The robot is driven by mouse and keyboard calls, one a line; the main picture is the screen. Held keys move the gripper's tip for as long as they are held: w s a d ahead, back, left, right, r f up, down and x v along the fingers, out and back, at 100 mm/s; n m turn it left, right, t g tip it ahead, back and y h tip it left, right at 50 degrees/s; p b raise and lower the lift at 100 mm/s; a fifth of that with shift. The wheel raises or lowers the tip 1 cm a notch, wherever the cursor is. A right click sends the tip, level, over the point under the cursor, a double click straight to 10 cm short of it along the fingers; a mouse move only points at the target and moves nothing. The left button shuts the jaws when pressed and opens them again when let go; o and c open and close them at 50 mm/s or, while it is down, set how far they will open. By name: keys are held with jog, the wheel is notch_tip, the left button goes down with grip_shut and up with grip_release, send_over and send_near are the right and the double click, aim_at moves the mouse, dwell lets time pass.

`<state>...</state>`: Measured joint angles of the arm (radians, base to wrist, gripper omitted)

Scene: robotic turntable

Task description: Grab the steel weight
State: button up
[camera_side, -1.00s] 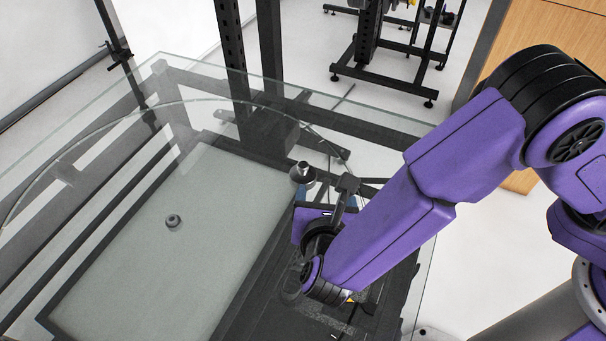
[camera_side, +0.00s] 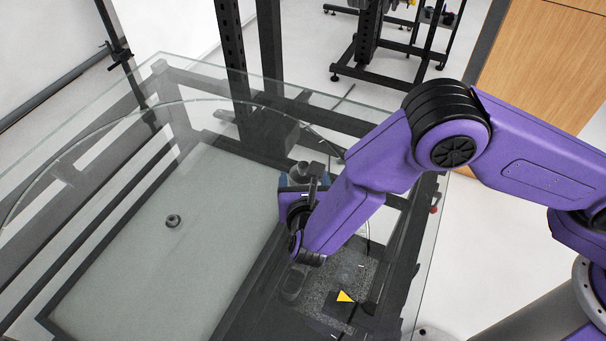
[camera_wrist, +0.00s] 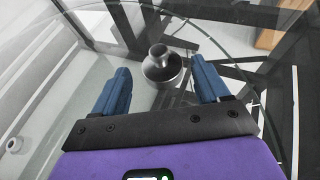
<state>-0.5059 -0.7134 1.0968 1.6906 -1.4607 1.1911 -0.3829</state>
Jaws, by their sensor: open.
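The steel weight (camera_wrist: 162,66) is a shiny grey piece with a wide round base and a narrower knob on top. In the wrist view it stands upright, beyond and between my two blue fingertips, with space on both sides. In the side view the weight (camera_side: 299,169) shows only in part, behind my gripper (camera_side: 292,183). In the wrist view my gripper (camera_wrist: 160,70) is open and empty. Its lower fingers are mostly hidden in the side view.
A clear glass sheet (camera_side: 160,68) spans the work area above dark frame bars. A pale grey panel (camera_side: 150,270) lies to the left, with a small dark ring (camera_side: 173,221) over it. A yellow triangle marker (camera_side: 345,296) shows at the lower right.

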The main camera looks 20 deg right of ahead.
aim_at(303, 170)
jog(key=shift+r+x, duration=0.2)
jog(key=shift+x, duration=2.8)
grip_shut()
